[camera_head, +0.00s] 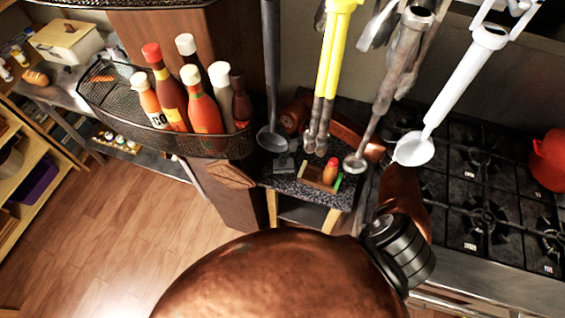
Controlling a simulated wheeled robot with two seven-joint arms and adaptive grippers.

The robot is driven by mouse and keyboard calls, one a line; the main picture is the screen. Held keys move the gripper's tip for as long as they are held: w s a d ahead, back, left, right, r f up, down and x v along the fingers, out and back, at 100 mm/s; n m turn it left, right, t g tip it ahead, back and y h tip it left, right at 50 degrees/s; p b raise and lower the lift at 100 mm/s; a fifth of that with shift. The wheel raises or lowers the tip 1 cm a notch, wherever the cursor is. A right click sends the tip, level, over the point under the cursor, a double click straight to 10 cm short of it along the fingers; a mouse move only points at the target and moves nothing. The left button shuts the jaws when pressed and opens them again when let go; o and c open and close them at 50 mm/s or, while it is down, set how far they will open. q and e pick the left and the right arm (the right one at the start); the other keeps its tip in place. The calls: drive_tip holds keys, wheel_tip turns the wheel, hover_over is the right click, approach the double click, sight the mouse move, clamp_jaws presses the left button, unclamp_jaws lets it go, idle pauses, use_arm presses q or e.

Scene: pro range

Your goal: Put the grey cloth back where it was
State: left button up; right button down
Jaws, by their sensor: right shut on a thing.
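My right arm, copper with a black ringed joint, reaches up from the bottom and bends left behind the hanging utensils. My right gripper (287,148) is small and dark at its far end, over the left part of the dark speckled counter (330,197). It is shut on a small dark grey patch, which looks like the grey cloth (285,165). The cloth is low, at the counter's left edge; I cannot tell whether it touches the top. The hanging ladle partly hides the gripper. My left gripper is not in view.
A small wooden tray (316,178) with a red-capped bottle (330,171) sits right of the gripper. Ladles and yellow-handled tongs (333,60) hang in front. A wire rack of sauce bottles (190,143) is at left. The black gas stove (480,190) is at right.

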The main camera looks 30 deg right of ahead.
wheel_tip(320, 180, down, 3)
drive_tip(key=shift+r+p, duration=0.1)
drive_tip(key=shift+p, duration=0.35)
drive_tip(key=shift+d+f, duration=0.1)
drive_tip(key=shift+f, duration=0.25)
drive_tip(key=c, duration=1.9)
unclamp_jaws()
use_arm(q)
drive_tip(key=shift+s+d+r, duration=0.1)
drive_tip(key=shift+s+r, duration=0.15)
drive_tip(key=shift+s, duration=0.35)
use_arm(e)
drive_tip(key=shift+r, duration=0.25)
drive_tip(key=r, duration=0.3)
drive_tip(key=d+r+b, duration=0.1)
drive_tip(key=r, duration=0.6)
drive_tip(key=shift+s+d+r, duration=0.15)
drive_tip(key=shift+s+d, duration=0.05)
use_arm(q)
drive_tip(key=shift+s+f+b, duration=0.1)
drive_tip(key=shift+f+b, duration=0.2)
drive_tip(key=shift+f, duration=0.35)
use_arm(e)
drive_tip(key=shift+s+r, duration=0.1)
drive_tip(key=shift+r, duration=0.6)
